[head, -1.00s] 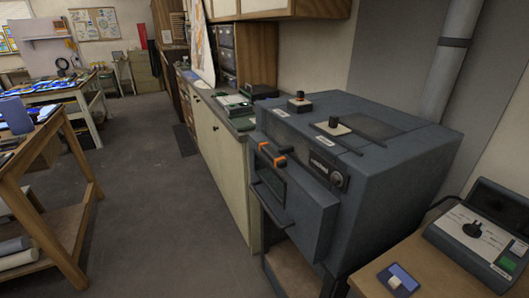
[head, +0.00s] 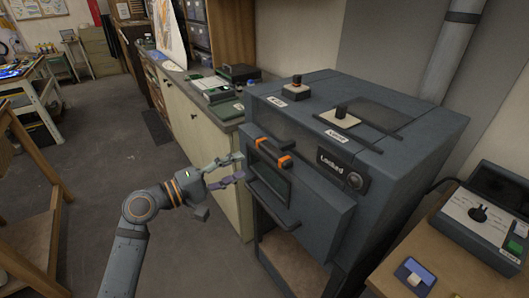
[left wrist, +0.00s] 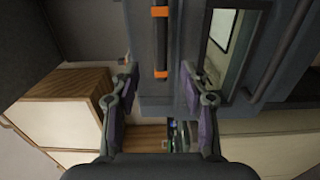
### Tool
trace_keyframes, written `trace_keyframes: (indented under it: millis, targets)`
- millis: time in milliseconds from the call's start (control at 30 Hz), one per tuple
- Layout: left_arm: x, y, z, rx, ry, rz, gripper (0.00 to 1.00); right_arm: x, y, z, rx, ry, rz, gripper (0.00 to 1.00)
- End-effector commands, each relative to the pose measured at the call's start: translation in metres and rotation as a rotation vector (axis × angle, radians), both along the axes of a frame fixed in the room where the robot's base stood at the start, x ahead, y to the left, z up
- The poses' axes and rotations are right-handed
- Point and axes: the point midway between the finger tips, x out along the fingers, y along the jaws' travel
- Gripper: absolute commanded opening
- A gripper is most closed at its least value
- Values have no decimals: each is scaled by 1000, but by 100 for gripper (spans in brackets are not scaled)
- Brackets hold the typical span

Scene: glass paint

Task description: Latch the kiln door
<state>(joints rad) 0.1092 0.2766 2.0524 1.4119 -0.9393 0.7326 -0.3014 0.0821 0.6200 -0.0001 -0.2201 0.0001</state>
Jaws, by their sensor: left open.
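The grey kiln (head: 400,165) stands at the right on an open stand. Its thick door (head: 312,205) sits against the front; I cannot tell whether it is fully closed. A dark bar with orange bands (head: 272,153) crosses the door's upper part, above a small window (head: 268,180). A plate reading "Locked" (head: 331,160) is beside a round dial. My left gripper (head: 240,168) is open and empty, just left of the bar and apart from it in the head view. In the left wrist view the banded bar (left wrist: 160,45) lines up between the open fingertips (left wrist: 158,68). My right gripper is out of view.
A control box (head: 485,220) and a blue switch plate (head: 414,277) are on a wooden table at the right. A pale cabinet (head: 205,145) runs behind the left gripper. A wooden bench (head: 35,190) stands at the left. The floor between is clear.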

Motion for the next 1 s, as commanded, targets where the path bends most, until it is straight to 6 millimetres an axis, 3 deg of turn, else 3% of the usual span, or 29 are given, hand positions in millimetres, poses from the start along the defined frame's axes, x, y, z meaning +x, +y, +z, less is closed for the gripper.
trace_keyframes:
  millis: [500,900,1000]
  targets:
    - [53,-72,3,-3,1,2,45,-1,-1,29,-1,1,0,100]
    - [60,-82,-1,1,0,3,45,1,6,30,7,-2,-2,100]
    - [60,-82,-1,1,0,3,34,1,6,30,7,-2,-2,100]
